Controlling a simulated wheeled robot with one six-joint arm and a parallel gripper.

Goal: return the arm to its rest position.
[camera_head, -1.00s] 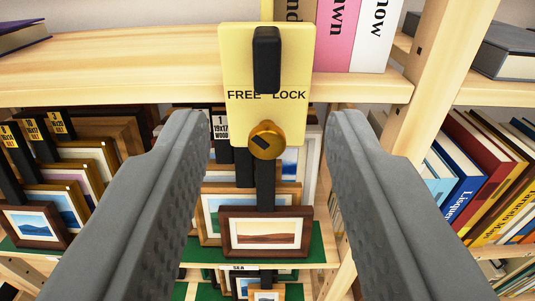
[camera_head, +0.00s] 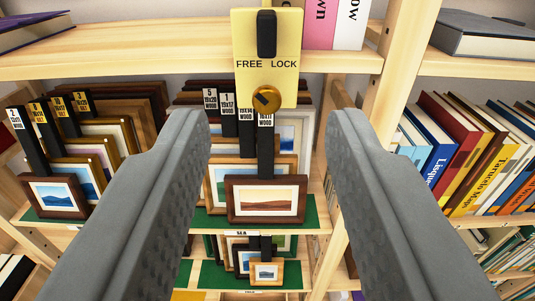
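My gripper (camera_head: 277,125) is open in the camera view, with one grey finger at the left and one at the right. Nothing is held between the fingers. Beyond the gap, a yellow plate (camera_head: 285,75) marked FREE and LOCK hangs at the shelf edge. It has a black handle (camera_head: 266,34) and a brass knob (camera_head: 267,99). Below it, a dark-framed print (camera_head: 267,201) of a reddish landscape stands on a green shelf mat (camera_head: 312,216). The rest position itself is not marked in view.
A pale wooden shelf board (camera_head: 140,55) crosses the top. More framed prints (camera_head: 55,197) stand at the left. Books (camera_head: 465,150) fill the right bay, and a grey book (camera_head: 485,38) lies above them. A lower shelf holds small prints (camera_head: 266,272).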

